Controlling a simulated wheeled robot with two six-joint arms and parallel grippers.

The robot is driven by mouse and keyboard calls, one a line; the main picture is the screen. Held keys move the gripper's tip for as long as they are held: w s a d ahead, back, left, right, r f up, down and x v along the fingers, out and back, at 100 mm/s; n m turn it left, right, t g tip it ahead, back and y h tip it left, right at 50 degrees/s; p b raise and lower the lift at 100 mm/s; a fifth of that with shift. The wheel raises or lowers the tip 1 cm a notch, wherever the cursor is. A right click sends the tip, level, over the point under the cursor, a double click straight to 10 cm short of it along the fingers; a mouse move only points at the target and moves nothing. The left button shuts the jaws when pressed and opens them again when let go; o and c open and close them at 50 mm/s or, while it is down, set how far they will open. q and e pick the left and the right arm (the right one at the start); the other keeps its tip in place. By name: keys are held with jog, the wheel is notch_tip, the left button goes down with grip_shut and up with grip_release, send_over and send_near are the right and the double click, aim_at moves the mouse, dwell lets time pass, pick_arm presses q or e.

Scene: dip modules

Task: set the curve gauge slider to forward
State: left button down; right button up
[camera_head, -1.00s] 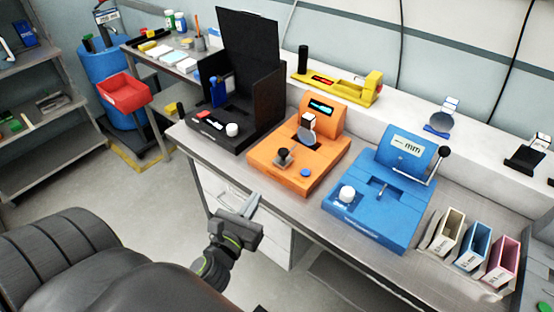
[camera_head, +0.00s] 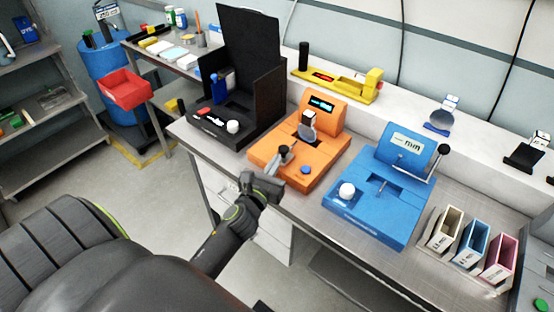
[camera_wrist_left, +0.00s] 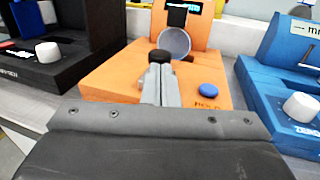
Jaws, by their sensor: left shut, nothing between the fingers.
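The orange device (camera_head: 322,179) on the bench has a raised display, a round grey disc (camera_head: 307,127), a blue button (camera_head: 305,170) and a dark knob (camera_head: 284,150) near its front left. I take it for the curve gauge and the knob for its slider; no forward mark is readable. My left gripper (camera_head: 274,166) is shut and empty, its fingertips close to the knob's near side. In the left wrist view the closed fingers (camera_wrist_left: 158,80) point at the knob (camera_wrist_left: 160,57) and partly hide its base. Contact cannot be told. My right gripper is not in view.
A black open-lidded box (camera_head: 240,110) stands left of the orange device. A blue gauge (camera_head: 370,215) with a white knob and lever stands to its right. Several coloured holders (camera_head: 475,245) stand farther right. A yellow tool (camera_head: 345,88) lies on the ledge behind.

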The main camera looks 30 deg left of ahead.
aim_at(287, 152)
pick_arm(q)
jog(key=shift+w+a, duration=0.2)
jog(key=shift+w, duration=0.65)
jog(key=w, duration=0.5)
jog(key=shift+d+p, duration=0.2)
jog(key=shift+p, duration=0.15)
jog(key=shift+s+r, duration=0.1)
jog(key=shift+r, duration=0.05)
